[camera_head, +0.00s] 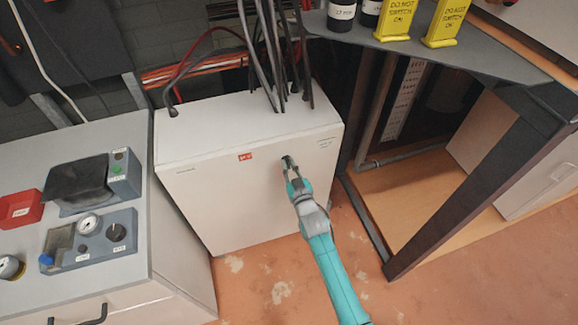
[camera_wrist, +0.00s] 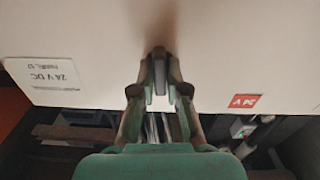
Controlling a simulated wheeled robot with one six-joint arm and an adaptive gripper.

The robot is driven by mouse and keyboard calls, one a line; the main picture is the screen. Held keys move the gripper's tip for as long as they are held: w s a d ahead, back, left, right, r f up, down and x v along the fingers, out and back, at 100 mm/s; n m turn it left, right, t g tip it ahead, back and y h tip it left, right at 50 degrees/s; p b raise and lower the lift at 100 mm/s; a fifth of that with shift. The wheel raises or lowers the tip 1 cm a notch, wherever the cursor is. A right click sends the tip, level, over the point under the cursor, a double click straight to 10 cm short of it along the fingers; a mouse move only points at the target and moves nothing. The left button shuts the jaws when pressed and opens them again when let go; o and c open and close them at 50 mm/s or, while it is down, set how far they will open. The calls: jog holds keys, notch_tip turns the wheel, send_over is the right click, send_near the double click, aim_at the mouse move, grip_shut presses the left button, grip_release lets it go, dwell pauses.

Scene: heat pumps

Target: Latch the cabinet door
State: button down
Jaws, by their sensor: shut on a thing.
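The white cabinet (camera_head: 250,115) stands in the middle of the head view, its door (camera_head: 235,195) facing me and looking flush with the body; a small gap cannot be ruled out. My gripper (camera_head: 291,168) is at the upper right of the door. In the wrist view my gripper (camera_wrist: 160,92) is shut on a small dark latch handle (camera_wrist: 159,58) that stands out from the white door (camera_wrist: 215,45). The fingers lie on both sides of the handle. In the head view the gripper mostly hides the handle.
Thick dark cables (camera_head: 270,50) rise from the cabinet top. A grey bench (camera_head: 130,255) with control boxes stands close on the left. A dark-legged table (camera_head: 470,190) with yellow signs (camera_head: 398,18) stands on the right. The floor before the cabinet is clear.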

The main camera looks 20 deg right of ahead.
jog(key=shift+m, duration=0.7)
jog(key=c, duration=1.2)
grip_release()
jog(key=shift+s, duration=0.1)
jog(key=s, duration=1.1)
jog(key=shift+s, duration=0.4)
